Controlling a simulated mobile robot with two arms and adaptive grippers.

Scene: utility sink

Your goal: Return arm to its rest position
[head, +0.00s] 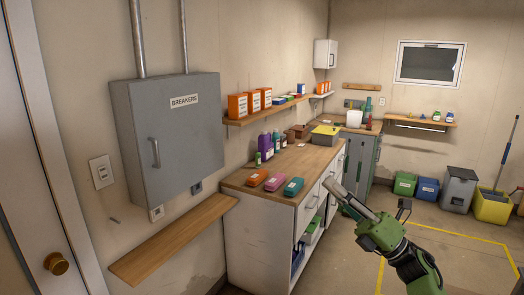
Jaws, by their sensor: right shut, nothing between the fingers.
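My right gripper (338,188) is at the end of my green and black right arm, which comes in from the lower right. Its grey fingers are shut with nothing between them. They point up and left, in front of the drawers of the white cabinet (252,238) in this view. I cannot tell whether they touch the cabinet. My left gripper is not in view.
A grey breaker box (180,135) hangs on the left wall above a wooden shelf (172,238). Orange, pink and teal cases (293,187) lie on the cabinet's wooden top. Bins (459,190) stand by the back wall. The floor inside the yellow line is largely clear.

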